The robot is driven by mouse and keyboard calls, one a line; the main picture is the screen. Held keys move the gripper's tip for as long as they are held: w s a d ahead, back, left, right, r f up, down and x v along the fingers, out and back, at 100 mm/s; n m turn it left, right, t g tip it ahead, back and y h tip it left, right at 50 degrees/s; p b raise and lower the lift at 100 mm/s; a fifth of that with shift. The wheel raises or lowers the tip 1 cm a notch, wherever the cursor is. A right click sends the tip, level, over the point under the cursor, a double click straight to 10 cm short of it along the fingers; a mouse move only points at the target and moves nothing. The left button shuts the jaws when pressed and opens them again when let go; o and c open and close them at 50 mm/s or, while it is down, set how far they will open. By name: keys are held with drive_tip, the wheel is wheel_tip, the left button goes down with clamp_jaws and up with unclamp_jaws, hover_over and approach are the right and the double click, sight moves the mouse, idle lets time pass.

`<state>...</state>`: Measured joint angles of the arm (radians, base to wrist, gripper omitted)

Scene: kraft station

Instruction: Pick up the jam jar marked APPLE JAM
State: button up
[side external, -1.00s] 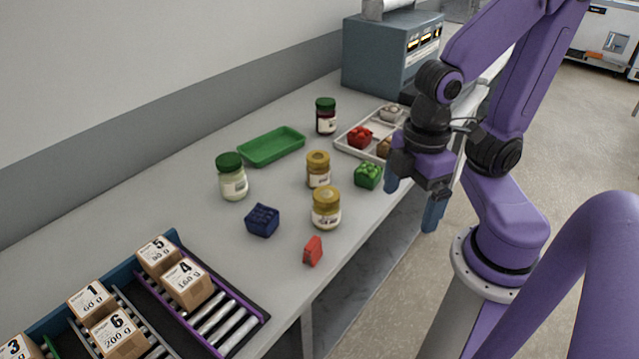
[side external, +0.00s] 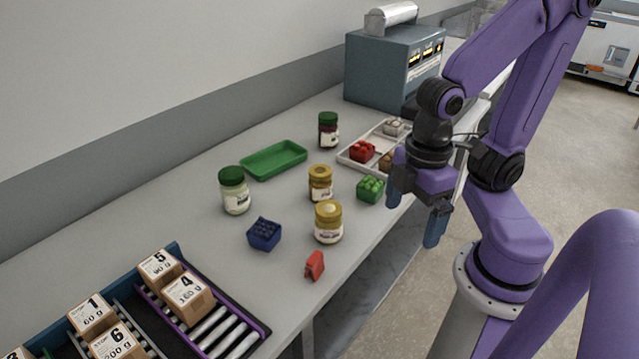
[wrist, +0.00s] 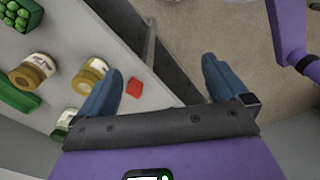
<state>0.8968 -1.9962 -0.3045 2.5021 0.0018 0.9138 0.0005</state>
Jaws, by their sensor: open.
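Several jars stand upright on the grey bench. Two have gold lids: a nearer one (side external: 328,224) and one behind it (side external: 320,184). A pale jar with a green lid (side external: 235,192) stands at the left, and a dark red jar with a green lid (side external: 328,132) at the back. The label words are too small to read, so I cannot tell which is APPLE JAM. My gripper (side external: 413,222) is open and empty, right of the jars beyond the bench's front edge. In the wrist view its fingers (wrist: 162,72) are spread, with two gold-lidded jars (wrist: 90,76) to the left.
A red block (side external: 315,266), a blue punnet (side external: 264,234) and a green punnet (side external: 370,189) lie around the jars. A green tray (side external: 274,160) is behind, a white tray (side external: 349,157) near my arm. Boxes on rollers (side external: 188,297) fill the near left. A grey machine (side external: 382,72) stands at the back.

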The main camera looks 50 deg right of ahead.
drive_tip(key=shift+c, duration=0.9)
